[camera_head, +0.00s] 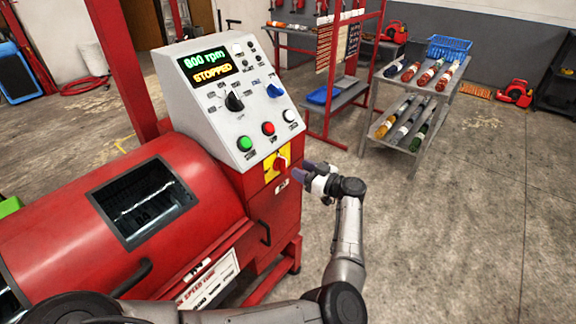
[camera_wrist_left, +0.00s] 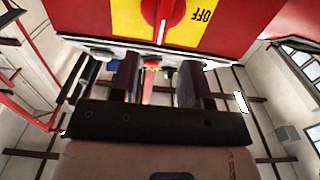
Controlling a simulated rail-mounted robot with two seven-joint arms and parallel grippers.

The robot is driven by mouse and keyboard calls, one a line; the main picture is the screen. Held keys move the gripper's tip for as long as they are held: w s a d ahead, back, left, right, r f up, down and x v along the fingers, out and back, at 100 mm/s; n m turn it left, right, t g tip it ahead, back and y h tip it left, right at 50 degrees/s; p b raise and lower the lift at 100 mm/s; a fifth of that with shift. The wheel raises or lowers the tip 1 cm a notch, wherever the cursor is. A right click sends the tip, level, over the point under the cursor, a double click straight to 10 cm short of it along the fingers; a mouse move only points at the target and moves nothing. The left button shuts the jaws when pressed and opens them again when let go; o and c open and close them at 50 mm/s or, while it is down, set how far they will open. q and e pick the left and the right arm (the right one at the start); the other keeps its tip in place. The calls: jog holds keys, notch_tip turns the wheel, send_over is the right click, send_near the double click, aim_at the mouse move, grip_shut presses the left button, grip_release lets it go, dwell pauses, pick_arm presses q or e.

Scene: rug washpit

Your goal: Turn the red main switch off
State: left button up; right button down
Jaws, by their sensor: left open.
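My right gripper is not in view.
The sloped control panel (camera_head: 205,115) carries buttons, knobs and a display (camera_head: 211,66) reading 800 rpm, STOPPED. The red drum machine (camera_head: 60,225) fills the left. A rack with rolled rugs (camera_head: 408,130) stands behind my gripper.

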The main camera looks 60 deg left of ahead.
aim_at(286, 161)
pick_arm(q)
jog(key=shift+b+x, duration=0.65)
jog(key=shift+x, duration=2.35)
jog(key=shift+c, duration=0.3)
grip_shut()
